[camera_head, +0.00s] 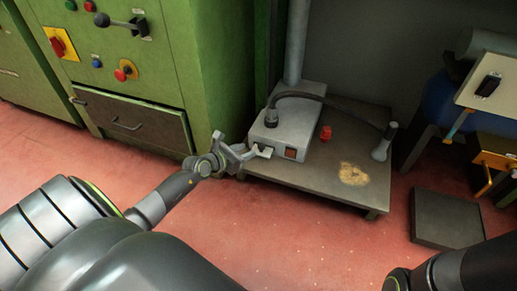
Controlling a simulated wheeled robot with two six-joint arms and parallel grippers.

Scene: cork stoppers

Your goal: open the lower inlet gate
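A grey box (285,128) stands on a low platform, with a dark hose arching from its top. A small pale tab (266,152) sticks out low on its front, beside a reddish-brown square (291,154). I cannot tell for sure whether this tab is the lower inlet gate. My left gripper (246,153) is just left of the tab, with its fingertips close to it. Whether the fingers touch or grip the tab is too small to tell. Only part of my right arm shows at the lower right; its gripper is out of view.
The low platform (318,184) also carries a small red object (325,133), a grey upright fitting (384,142) and a tan granular patch (353,174). A green cabinet (150,60) with knobs and a drawer stands left. A dark flat slab (445,219) lies on the red floor.

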